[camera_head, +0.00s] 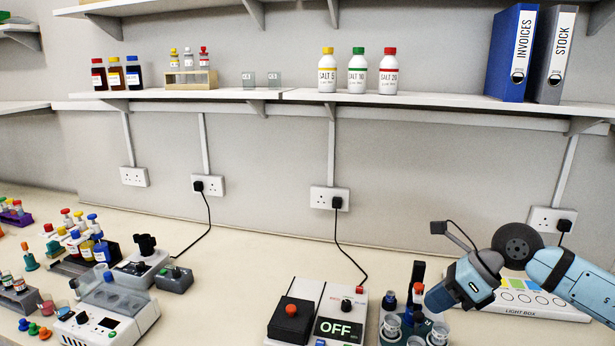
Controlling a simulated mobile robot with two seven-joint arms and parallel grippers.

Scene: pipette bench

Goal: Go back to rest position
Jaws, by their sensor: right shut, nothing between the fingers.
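My right gripper (437,301) is at the lower right, on the blue-grey wrist of my arm that comes in from the right. It is shut with nothing held. It points down and left, over or close beside a rack of small cups and dark-capped vials (391,326); the exact gap cannot be told. Its wrist hides part of the bench behind it. My left gripper is not in view.
A light box (538,306) lies behind my right arm. A device reading OFF (338,329) with a red-knobbed black block (291,320) stands left of the rack. A clear-lidded machine (112,309) and several vials crowd the left. The bench between them is clear.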

